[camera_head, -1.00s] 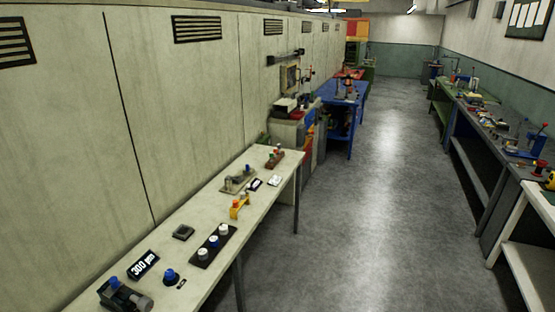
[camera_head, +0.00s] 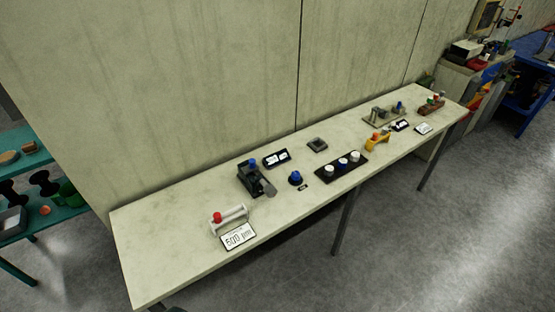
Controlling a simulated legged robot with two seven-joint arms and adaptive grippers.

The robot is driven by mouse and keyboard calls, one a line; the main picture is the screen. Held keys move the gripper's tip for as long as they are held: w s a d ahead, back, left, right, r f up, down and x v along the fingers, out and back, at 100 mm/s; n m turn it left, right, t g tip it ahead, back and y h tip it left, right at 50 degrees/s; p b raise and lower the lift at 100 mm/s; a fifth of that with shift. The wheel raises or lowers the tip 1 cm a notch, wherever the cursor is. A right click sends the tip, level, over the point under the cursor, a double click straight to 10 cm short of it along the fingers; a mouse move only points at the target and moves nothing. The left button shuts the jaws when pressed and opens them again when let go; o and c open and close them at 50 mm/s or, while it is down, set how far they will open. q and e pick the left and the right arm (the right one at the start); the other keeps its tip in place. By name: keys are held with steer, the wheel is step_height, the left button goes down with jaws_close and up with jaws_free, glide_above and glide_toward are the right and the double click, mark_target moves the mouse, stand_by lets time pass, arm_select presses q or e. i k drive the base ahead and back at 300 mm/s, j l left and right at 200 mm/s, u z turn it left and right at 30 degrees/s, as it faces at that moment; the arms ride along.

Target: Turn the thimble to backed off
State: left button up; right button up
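Several small devices stand on a long cream bench (camera_head: 190,262), and I cannot tell for sure which part is the thimble. A black device with a blue knob and a grey cylinder (camera_head: 256,179) is near the middle left. A pale bar-shaped device with a red knob (camera_head: 229,218) lies nearer the bench's left end, beside a white card (camera_head: 238,237) that seems to read 500 µm. A dark display (camera_head: 277,158) stands behind the black device; its reading is too small here. Neither of my grippers is in view.
A black strip with white and blue knobs (camera_head: 342,165), a blue knob on a base (camera_head: 295,177) and a yellow piece (camera_head: 377,141) share the bench. Green shelving (camera_head: 30,137) stands left, a blue table (camera_head: 527,92) far right. Floor in front is clear.

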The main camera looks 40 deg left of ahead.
mark_target(271, 192)
steer(key=u, duration=1.45)
steer(key=i+l+z, duration=0.1)
steer(key=z, duration=0.3)
